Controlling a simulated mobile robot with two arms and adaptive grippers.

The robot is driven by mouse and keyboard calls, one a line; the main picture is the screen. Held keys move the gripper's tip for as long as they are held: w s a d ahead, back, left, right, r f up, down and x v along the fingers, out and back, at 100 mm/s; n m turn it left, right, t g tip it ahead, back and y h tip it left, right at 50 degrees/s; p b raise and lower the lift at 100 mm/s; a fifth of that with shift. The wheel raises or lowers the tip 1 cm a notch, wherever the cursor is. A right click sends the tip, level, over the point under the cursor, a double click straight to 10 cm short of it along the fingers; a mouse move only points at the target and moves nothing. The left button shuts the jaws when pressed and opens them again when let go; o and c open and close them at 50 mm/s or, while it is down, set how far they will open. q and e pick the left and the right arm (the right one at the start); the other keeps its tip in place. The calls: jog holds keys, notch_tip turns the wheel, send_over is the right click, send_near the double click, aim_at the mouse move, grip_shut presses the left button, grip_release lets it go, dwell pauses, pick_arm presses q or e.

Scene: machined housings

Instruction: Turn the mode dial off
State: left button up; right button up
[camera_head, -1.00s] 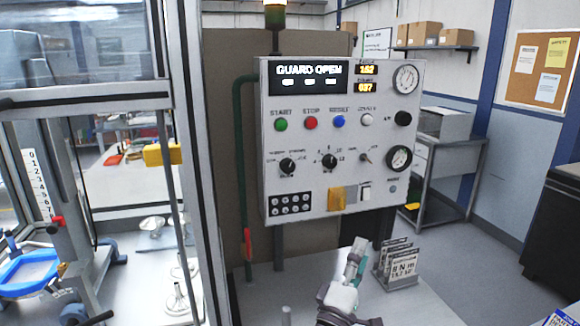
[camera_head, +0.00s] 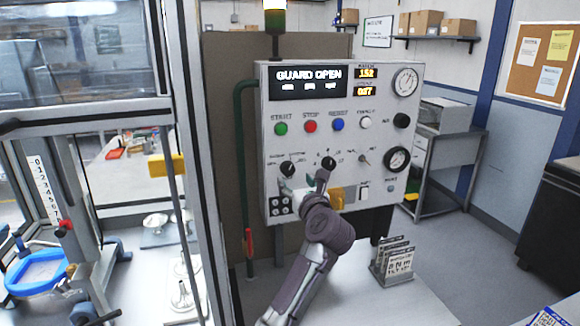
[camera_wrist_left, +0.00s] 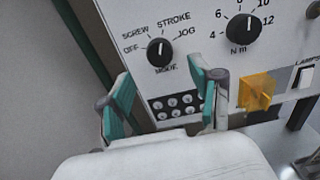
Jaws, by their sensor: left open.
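The mode dial (camera_head: 287,168) is a round black knob low on the left of the grey control panel (camera_head: 400,135). In the left wrist view the mode dial (camera_wrist_left: 160,51) is ringed by OFF, SCREW, STROKE and JOG; its pale mark seems to point up, between SCREW and STROKE. My left gripper (camera_head: 304,184) is in front of the panel, just below the dial. In the left wrist view the left gripper (camera_wrist_left: 164,82) has its teal-padded fingers spread, below and to either side of the dial, with nothing between them. My right gripper is not in view.
A second black dial (camera_wrist_left: 243,27), marked N m, is right of the mode dial. A yellow part (camera_wrist_left: 256,91) sticks out below it. A socket block (camera_wrist_left: 176,106) lies below the mode dial. A card stand (camera_head: 393,262) is on the table. A framed enclosure (camera_head: 200,180) stands at left.

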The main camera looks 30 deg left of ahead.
aim_at(289, 172)
pick_arm(q)
jog(key=p+x, duration=0.1)
jog(key=x, duration=0.3)
jog(key=shift+w+a+r, duration=0.1)
jog(key=shift+w+a, duration=0.1)
jog(key=shift+w+a+p, duration=0.4)
jog(key=shift+w+a, duration=0.05)
jog(key=shift+c, duration=0.4)
jog(key=c, duration=1.1)
jog(key=shift+o, duration=0.2)
jog(key=shift+f, duration=0.2)
